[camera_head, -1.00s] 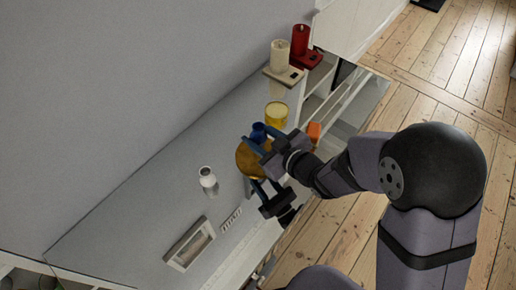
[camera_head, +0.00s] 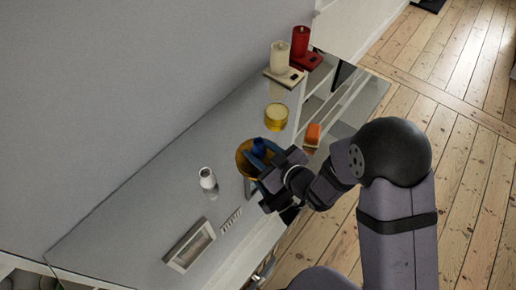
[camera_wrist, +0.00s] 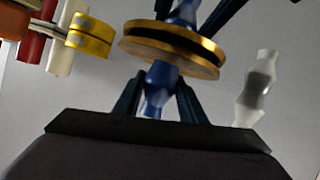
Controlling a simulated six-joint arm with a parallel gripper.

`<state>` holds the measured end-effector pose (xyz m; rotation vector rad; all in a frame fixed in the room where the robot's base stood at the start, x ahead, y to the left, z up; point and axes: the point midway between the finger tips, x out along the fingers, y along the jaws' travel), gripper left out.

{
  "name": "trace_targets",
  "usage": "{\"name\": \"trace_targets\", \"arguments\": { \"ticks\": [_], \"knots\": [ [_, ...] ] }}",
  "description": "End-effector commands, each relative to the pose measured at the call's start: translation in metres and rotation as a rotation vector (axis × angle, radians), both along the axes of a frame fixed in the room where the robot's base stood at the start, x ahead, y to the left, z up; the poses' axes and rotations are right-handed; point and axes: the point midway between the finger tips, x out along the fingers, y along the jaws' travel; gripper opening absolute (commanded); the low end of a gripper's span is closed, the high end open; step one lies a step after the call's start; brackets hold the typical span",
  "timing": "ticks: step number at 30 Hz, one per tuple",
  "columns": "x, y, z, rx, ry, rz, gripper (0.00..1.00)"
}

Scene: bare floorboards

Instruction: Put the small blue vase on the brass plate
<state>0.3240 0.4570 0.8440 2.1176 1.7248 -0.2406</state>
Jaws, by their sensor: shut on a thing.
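The small blue vase (camera_head: 258,146) is over the brass plate (camera_head: 242,158) in the head view. My gripper (camera_head: 262,157) is shut on it, and its fingers hide part of the vase and of the plate's right side. In the wrist view the vase (camera_wrist: 160,84) is between my gripper's two dark blue fingers (camera_wrist: 158,92). Its end meets the brass plate (camera_wrist: 140,50) in that picture. I cannot tell whether it rests on the plate or hangs just above. A second plate edge and vase shape look like reflections.
An orange object (camera_head: 312,133) is at right.

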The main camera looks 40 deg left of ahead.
Motion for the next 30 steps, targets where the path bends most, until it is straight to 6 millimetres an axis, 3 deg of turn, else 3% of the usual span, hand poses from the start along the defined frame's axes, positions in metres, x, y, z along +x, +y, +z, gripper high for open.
{"name": "trace_targets", "arguments": {
  "ticks": [8, 9, 11, 12, 25, 30],
  "knots": [
    [0.0, 0.0, -0.003, 0.002, 0.0, 0.0, 0.12],
    [0.0, 0.0, -0.004, 0.001, 0.0, 0.0, 0.39],
    [0.0, 0.0, -0.002, 0.0, 0.0, 0.0, 0.54],
    [0.0, 0.0, -0.002, 0.0, 0.0, 0.0, 0.56],
    [0.0, -0.001, 0.002, 0.0, 0.0, 0.0, 0.56],
    [-0.003, -0.017, 0.007, 0.001, 0.0, -0.002, 0.56]
  ]
}}
